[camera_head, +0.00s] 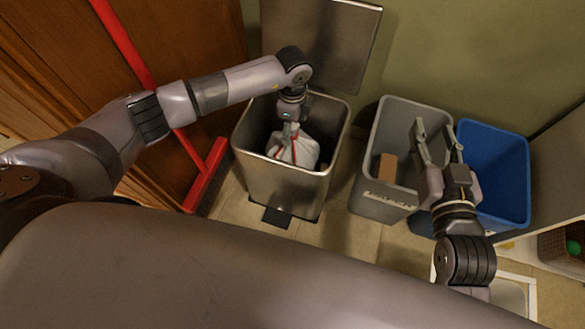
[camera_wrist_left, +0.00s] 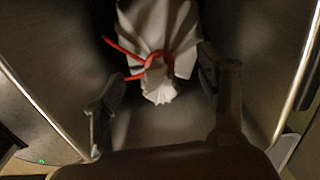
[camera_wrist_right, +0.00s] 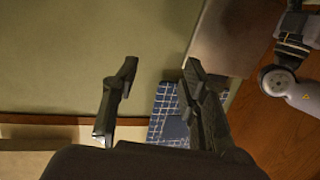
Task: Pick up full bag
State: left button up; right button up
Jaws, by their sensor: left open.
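A full white bag (camera_head: 297,150) with a red drawstring sits inside an open metal pedal bin (camera_head: 285,186). My left gripper (camera_head: 291,128) reaches down into the bin at the bag's top. In the left wrist view, the bag (camera_wrist_left: 160,35) hangs or stands ahead with its gathered neck and red tie between the two open fingers (camera_wrist_left: 165,95). The fingers show apart, with gaps to the tie on both sides. My right gripper (camera_head: 437,140) is open and empty above the grey and blue bins; its fingers also show in the right wrist view (camera_wrist_right: 157,90).
The bin's lid (camera_head: 325,45) stands open against the wall. A grey bin (camera_head: 385,198) holding a brown block (camera_head: 387,167) and a blue bin (camera_head: 500,165) stand to the right. A red broom (camera_head: 205,180) leans at the left, beside wooden cabinets. A basket (camera_head: 565,250) is at far right.

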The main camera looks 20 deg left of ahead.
aim_at(292, 135)
pick_arm(q)
notch_tip(292, 135, down, 2)
jog(key=shift+b, duration=0.8)
jog(key=shift+f+b, duration=0.7)
pick_arm(e)
notch_tip(292, 135, up, 14)
jog(key=s+a+t+y, duration=0.1)
jog(key=s+t+y, duration=0.1)
jog(key=t, duration=0.6)
jog(key=shift+s+a+t+y, duration=0.15)
jog(key=shift+s+t+y, duration=0.15)
jog(key=shift+t+y, duration=0.15)
jog(key=shift+f, duration=0.15)
pick_arm(q)
jog(key=c, duration=1.1)
grip_shut()
jog(key=shift+s, duration=0.1)
jog(key=shift+s+f, duration=0.1)
jog(key=shift+f, duration=0.05)
pick_arm(e)
jog(key=shift+s, duration=0.15)
